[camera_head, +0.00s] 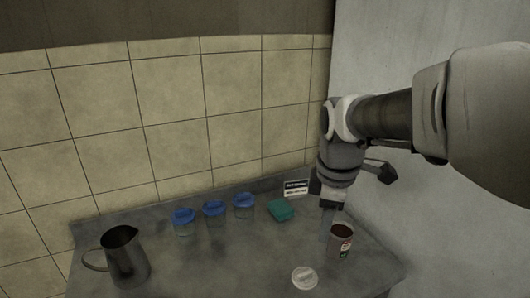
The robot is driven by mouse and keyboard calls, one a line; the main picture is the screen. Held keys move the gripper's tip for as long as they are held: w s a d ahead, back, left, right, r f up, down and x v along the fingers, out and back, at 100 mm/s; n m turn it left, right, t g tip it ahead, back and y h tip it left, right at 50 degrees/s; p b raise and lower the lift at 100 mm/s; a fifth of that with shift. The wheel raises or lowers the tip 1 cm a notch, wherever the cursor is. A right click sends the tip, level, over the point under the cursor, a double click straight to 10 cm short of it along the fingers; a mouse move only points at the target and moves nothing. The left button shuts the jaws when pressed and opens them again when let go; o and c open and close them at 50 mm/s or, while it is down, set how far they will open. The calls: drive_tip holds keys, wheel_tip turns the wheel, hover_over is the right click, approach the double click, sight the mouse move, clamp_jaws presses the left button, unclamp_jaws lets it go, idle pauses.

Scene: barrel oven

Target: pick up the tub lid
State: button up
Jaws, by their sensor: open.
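The tub lid (305,277), a pale round disc, lies flat on the grey table near its front. A small open tub (341,241) with a label and dark contents stands behind and to the right of the lid. My gripper (328,222) points down just left of the tub, above and behind the lid in the picture. It is open and holds nothing that I can see. Its fingertips are small and dim, and I cannot tell whether they touch the tub.
A metal pitcher (124,258) stands at the left. Several clear jars with blue lids (214,213), a green block (281,210) and a small sign (296,188) stand along the back of the table (220,270). A wall rises at the right. The table's middle is clear.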

drive_tip(key=w+f+n+g+b, duration=0.1)
drive_tip(key=w+f+n+g, duration=0.1)
drive_tip(key=w+f+n, duration=0.6)
drive_tip(key=b, duration=0.2)
hover_over(304, 273)
wheel_tip(304, 273, down, 12)
drive_tip(key=shift+s+d+r, duration=0.15)
drive_tip(key=shift+r, duration=0.1)
drive_tip(key=shift+a+f, duration=0.2)
drive_tip(key=shift+f, duration=2.75)
drive_tip(key=shift+c, duration=0.3)
clamp_jaws()
